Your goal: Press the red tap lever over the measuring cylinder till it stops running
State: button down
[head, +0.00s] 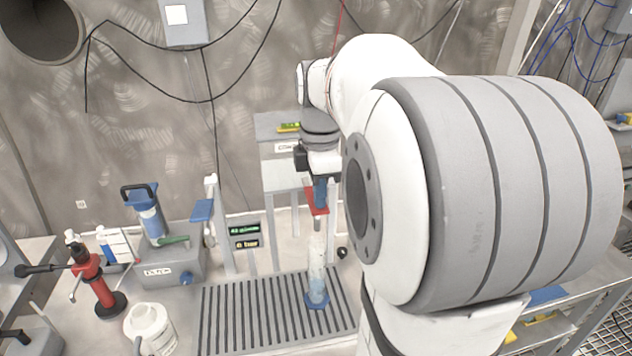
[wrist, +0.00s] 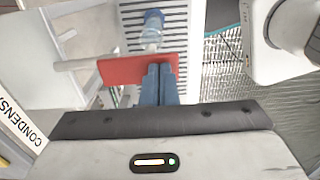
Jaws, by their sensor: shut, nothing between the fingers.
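The red tap lever (head: 311,205) is mounted on the white stand at the back of the drip grate; in the wrist view it is a red plate (wrist: 122,70). The clear measuring cylinder (head: 316,268), with a blue foot, stands upright on the grate under the tap; its top and blue part show beyond the lever in the wrist view (wrist: 153,28). My gripper (head: 320,190) points down at the lever, its blue fingers (wrist: 159,72) together and empty, overlapping the lever's edge. I cannot tell whether they touch it, or whether water runs.
The slatted drip grate (head: 235,325) lies around the cylinder. A small green-lit display (head: 244,231) stands behind it. My arm covers the right side.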

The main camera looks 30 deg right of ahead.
jog(key=shift+r+p, duration=0.7)
jog(key=shift+r, duration=0.05)
jog(key=shift+w+r+p, duration=0.1)
jog(key=shift+r+p, duration=0.3)
jog(key=shift+r, duration=0.05)
notch_tip(320, 180, up, 13)
jog(key=w+p, duration=0.2)
jog(key=shift+w+d, duration=0.35)
jog(key=shift+d, duration=0.05)
jog(key=shift+f, duration=0.1)
dwell(1.8)
jog(key=s+a+f+m+t, duration=0.1)
jog(key=s+a+f+m, duration=0.5)
jog(key=f, duration=0.3)
jog(key=s+a+f+m+t, duration=0.2)
jog(key=s+a+f+m, duration=0.5)
jog(key=s+f+m, duration=0.1)
jog(key=shift+s+f+m, duration=0.3)
jog(key=shift+f+m, duration=0.1)
jog(key=shift+f, duration=0.25)
